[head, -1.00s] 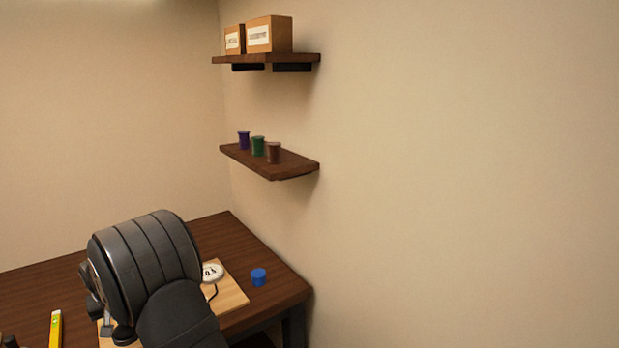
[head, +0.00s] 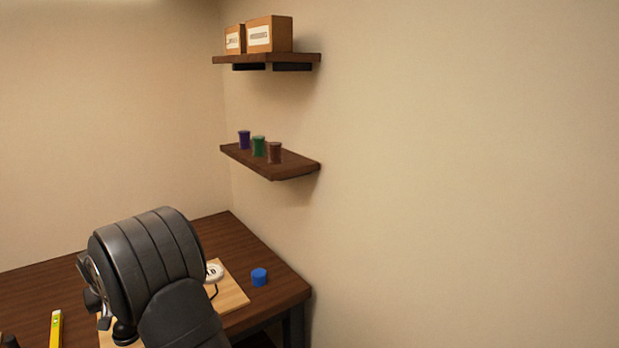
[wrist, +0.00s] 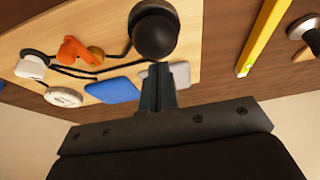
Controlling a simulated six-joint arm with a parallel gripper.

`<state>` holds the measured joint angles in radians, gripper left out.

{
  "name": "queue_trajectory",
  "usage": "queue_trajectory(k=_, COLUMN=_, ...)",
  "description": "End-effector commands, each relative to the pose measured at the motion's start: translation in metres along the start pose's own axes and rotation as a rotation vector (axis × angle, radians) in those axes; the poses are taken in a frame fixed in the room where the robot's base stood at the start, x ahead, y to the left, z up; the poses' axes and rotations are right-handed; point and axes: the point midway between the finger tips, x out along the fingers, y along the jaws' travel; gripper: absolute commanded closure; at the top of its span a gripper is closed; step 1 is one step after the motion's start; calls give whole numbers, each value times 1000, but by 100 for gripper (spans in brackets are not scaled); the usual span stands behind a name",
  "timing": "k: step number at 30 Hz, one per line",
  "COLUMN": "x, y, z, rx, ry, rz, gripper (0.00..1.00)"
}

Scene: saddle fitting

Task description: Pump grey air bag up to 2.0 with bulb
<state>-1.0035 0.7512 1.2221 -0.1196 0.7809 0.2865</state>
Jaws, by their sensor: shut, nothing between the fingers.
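The round black bulb (wrist: 155,34) sits on the light wooden board. My gripper (wrist: 157,70) is shut and empty, its fingertips close to the bulb in the wrist view; I cannot tell whether they touch it. A flat grey pad (wrist: 180,74), seemingly the grey air bag, lies partly hidden behind my fingers. A blue pad (wrist: 112,91) lies beside it. The white round gauge (wrist: 64,97) also shows in the head view (head: 214,272), its digits partly hidden by my arm. An orange valve piece (wrist: 76,50) sits between dark hoses.
A yellow level (head: 56,328) lies on the dark table (head: 220,234), left of the board (head: 233,292). A blue cylinder (head: 259,277) stands near the right edge. Shelves with jars (head: 259,147) and boxes (head: 268,34) hang on the wall.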

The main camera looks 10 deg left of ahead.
Motion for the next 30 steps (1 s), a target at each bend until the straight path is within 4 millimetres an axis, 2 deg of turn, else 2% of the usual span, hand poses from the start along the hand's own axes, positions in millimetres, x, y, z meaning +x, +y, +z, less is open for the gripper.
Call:
queue_trajectory(k=17, x=0, y=0, z=0, rx=0, ry=0, rz=0, gripper=100)
queue_trajectory(k=30, x=14, y=0, z=6, rx=0, ry=1, rz=0, gripper=100)
